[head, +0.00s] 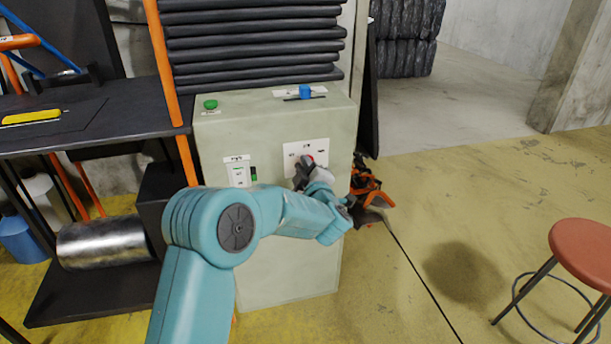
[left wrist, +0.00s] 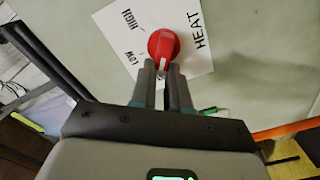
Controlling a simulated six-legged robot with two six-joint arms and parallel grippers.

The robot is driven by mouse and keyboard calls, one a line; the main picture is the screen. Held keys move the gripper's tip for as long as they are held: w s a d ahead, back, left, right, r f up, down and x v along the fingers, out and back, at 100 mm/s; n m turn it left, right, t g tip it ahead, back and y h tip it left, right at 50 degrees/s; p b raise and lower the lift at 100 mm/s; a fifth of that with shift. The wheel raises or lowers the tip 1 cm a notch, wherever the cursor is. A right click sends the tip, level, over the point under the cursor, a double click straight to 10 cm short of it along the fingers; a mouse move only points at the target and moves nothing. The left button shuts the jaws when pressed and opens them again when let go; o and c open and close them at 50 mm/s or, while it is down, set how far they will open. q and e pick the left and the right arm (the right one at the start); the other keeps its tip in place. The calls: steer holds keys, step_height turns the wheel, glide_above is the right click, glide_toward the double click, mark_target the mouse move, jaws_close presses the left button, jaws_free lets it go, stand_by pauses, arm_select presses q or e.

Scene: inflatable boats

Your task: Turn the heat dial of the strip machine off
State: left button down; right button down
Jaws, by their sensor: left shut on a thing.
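The strip machine (head: 230,135) is a pale grey-green cabinet. The heat dial (head: 311,158) is a red knob on a white plate (head: 293,147) on its front. In the left wrist view the dial (left wrist: 161,43) has a white mark at its lower edge, between my fingertips. The plate shows HIGH, LOW and HEAT; LOW lies left of the mark, and no OFF label can be read. My left gripper (head: 306,170) is at the dial; its fingers (left wrist: 163,75) are shut on the knob's lower part and hide some of the plate. My right gripper is not in view.
A green button (head: 210,104) and a blue knob (head: 305,91) sit on the cabinet's top. A switch panel (head: 239,171) is left of the dial. A dark bench (head: 130,120) stands at the left, a red stool (head: 585,252) at the right.

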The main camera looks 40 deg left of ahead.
arm_select(q)
steer(key=shift+f+n+b, duration=0.2)
steer(key=shift+n+b, duration=0.2)
steer(key=c, duration=1.1)
jaws_free()
steer(key=shift+r, duration=0.1)
steer(key=p+v, duration=0.2)
steer(key=v, duration=1.4)
steer(key=shift+s, duration=0.2)
steer(key=shift+d, duration=0.1)
